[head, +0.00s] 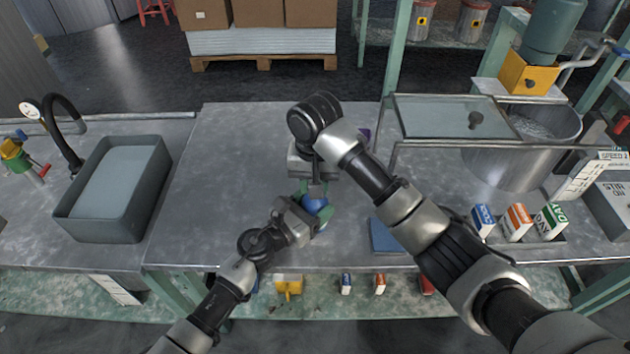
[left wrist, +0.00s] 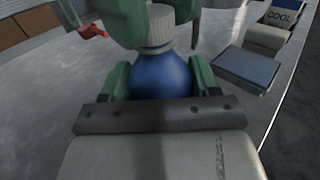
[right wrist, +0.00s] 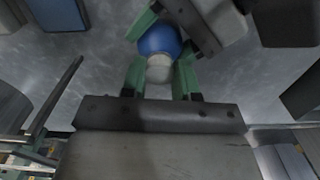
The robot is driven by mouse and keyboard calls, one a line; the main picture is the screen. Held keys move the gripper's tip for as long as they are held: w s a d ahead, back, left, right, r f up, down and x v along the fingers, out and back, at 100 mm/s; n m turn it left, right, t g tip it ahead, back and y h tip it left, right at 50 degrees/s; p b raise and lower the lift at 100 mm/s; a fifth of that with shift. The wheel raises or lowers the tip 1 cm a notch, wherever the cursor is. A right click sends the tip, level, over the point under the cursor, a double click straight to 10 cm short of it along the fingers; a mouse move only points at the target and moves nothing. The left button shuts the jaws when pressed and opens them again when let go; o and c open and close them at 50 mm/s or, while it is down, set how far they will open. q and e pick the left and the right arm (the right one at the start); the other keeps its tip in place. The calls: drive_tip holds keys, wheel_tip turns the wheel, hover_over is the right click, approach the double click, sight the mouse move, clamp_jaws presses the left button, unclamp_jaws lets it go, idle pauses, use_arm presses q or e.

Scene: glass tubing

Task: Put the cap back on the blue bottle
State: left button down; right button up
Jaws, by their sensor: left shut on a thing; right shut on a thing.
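The blue bottle (head: 315,204) stands on the metal table, and my left gripper (head: 308,212) is shut around its body. The round blue body also shows in the left wrist view (left wrist: 160,76) between green fingers. A light grey ribbed cap (left wrist: 158,26) is at the bottle's top, in line with it; I cannot tell whether it is fully seated. My right gripper (right wrist: 160,76) is above the bottle, its green fingers shut on the cap, which also shows in the right wrist view (right wrist: 158,71). In the head view, the cap is hidden.
A flat blue block (head: 386,236) lies right of the bottle near the table's front edge. A grey basin (head: 70,222) is at the left, and a glass-topped frame (head: 450,117) with a metal vat (head: 510,165) at the right. The table left of the bottle is clear.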

drive_tip(key=m, duration=0.3)
drive_tip(key=o, duration=0.9)
drive_tip(key=shift+o, duration=0.2)
wheel_tip(320, 180, up, 12)
use_arm(q)
drive_tip(key=shift+c, duration=0.8)
unclamp_jaws()
drive_tip(key=shift+a, duration=0.1)
